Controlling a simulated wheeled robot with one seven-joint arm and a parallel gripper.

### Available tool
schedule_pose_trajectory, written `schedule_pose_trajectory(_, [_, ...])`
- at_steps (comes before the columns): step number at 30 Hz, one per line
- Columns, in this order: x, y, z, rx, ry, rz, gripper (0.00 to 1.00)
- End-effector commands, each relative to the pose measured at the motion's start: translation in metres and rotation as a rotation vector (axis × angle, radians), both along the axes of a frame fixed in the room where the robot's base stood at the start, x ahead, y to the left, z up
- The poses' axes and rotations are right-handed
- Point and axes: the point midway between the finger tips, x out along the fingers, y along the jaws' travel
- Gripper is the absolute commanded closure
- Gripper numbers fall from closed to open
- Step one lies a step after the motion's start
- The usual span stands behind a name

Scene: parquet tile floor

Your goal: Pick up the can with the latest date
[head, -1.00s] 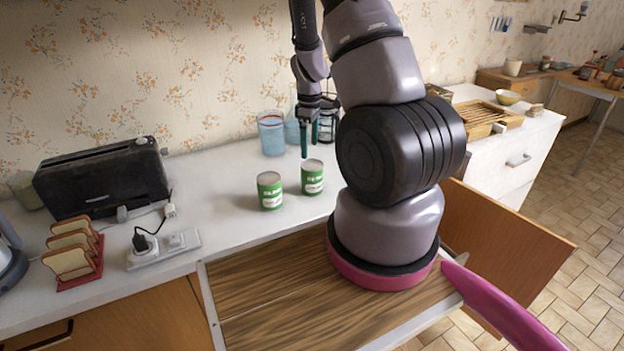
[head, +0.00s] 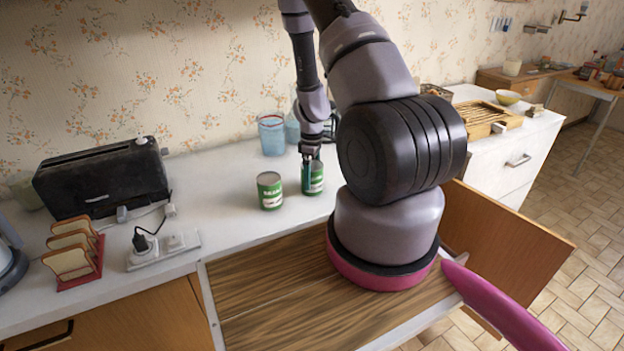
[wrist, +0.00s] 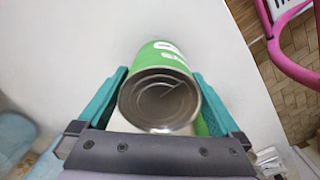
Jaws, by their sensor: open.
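Two green cans with white print and metal lids stand upright on the white counter. The left can (head: 270,191) stands free, with nothing touching it. My gripper (head: 308,174) is at the right can (head: 317,180) and partly covers it. In the wrist view, the right can (wrist: 165,90) lies between the two teal fingers of my gripper (wrist: 160,100), lid facing the camera. The fingers are open on either side of it; whether they touch it I cannot tell. The dates on the cans are too small to read.
A black toaster (head: 103,182), a toast rack (head: 75,254) and a power strip (head: 163,250) stand to the left. Blue glasses (head: 271,134) stand behind the cans. A wooden drawer or board surface (head: 270,290) lies in front.

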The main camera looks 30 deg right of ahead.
Motion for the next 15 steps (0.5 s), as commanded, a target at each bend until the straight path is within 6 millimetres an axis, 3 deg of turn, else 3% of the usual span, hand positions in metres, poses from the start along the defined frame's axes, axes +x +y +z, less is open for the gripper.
schedule_pose_trajectory(5, [0.0002,-0.0001,0.0000,0.000,0.000,0.000,0.00])
schedule_pose_trajectory(13, [0.0002,-0.0002,0.0002,0.000,0.000,0.000,0.99])
schedule_pose_trajectory(15, [0.0005,-0.0004,0.0005,-0.001,-0.001,0.000,1.00])
